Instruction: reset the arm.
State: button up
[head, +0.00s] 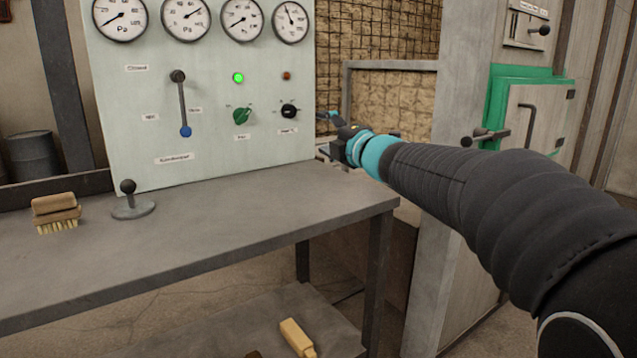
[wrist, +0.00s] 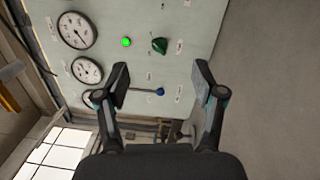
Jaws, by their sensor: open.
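My gripper (wrist: 161,85) is open in the wrist view, its two fingers spread apart with nothing between them. Beyond it stands the pale control panel (wrist: 180,30), which looks turned on its side in that view. In the head view my arm reaches in from the right, and my gripper (head: 329,121) is at the panel's right edge, partly hidden by the wrist. The panel (head: 135,110) carries a lever with a blue knob (head: 185,131) that hangs down, a lit green lamp (head: 238,77), a green knob (head: 242,116) and a black knob (head: 289,111).
A grey bench (head: 200,220) runs below the panel. A wooden brush (head: 56,211) and a round-based stick with a black ball (head: 132,200) stand on it. A yellow bottle (head: 298,338) lies on the lower shelf. A green-framed door (head: 540,110) is behind my arm.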

jog(key=s+d+f+m+g+h, duration=0.1)
jog(key=s+d+f+m+h, duration=0.35)
jog(key=s+d+m, duration=0.3)
jog(key=s+d+f+m+h, duration=0.3)
jog(key=s+d+m+h, duration=0.3)
jog(key=m, duration=0.2)
jog(key=s+f+m+g, duration=0.4)
jog(key=s+f, duration=0.6)
jog(key=s, duration=0.3)
jog(key=s+f+m+g, duration=0.5)
jog(key=s+f, duration=0.5)
jog(key=s, duration=0.2)
jog(key=shift+s+d+m+y+p, duration=0.2)
jog(key=shift+s+m+y+p, duration=0.2)
jog(key=shift+m, duration=0.25)
